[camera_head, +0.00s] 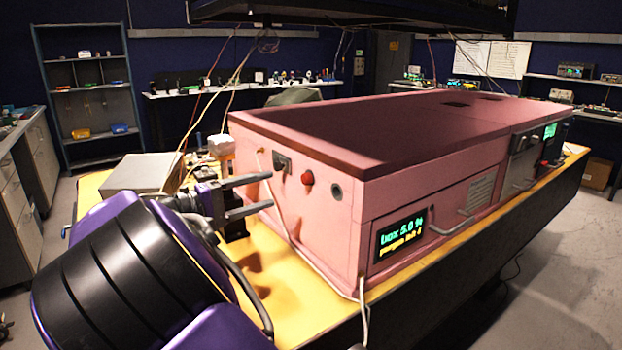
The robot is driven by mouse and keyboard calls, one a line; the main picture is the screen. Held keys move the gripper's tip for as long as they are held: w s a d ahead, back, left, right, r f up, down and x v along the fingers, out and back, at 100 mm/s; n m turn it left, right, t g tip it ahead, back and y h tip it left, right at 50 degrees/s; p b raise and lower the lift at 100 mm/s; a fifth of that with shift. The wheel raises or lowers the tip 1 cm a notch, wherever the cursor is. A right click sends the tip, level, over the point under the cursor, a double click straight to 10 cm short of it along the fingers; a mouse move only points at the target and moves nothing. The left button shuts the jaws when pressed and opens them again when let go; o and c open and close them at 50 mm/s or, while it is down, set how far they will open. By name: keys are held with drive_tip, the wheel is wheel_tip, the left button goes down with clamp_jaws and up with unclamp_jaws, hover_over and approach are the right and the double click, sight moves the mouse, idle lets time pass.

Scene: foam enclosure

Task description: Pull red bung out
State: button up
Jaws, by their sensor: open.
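A red round bung (308,178) sits in the near left face of the pink foam-like box (342,222). My gripper (268,190) is open and empty, with its two fingers pointing right toward that face. It is to the left of the bung, and the fingertips look apart from it. How far the fingertips are from the face is hard to tell. A dark round port (336,191) is to the right of the bung, and a dark square fitting (282,162) is to its left.
A pale cable (290,236) runs down the face below the gripper. A grey box (143,173) and a small white object (221,145) stand on the yellow tabletop (318,310). A lit display (400,239) and handles are on the box's right side. A dark frame hangs overhead.

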sight(304, 180)
drive_tip(key=shift+b+x, duration=0.6)
drive_tip(key=shift+x, duration=3.7)
clamp_jaws()
drive_tip(key=shift+a, duration=0.1)
drive_tip(key=shift+p+v, duration=0.35)
drive_tip(key=shift+v, duration=2.6)
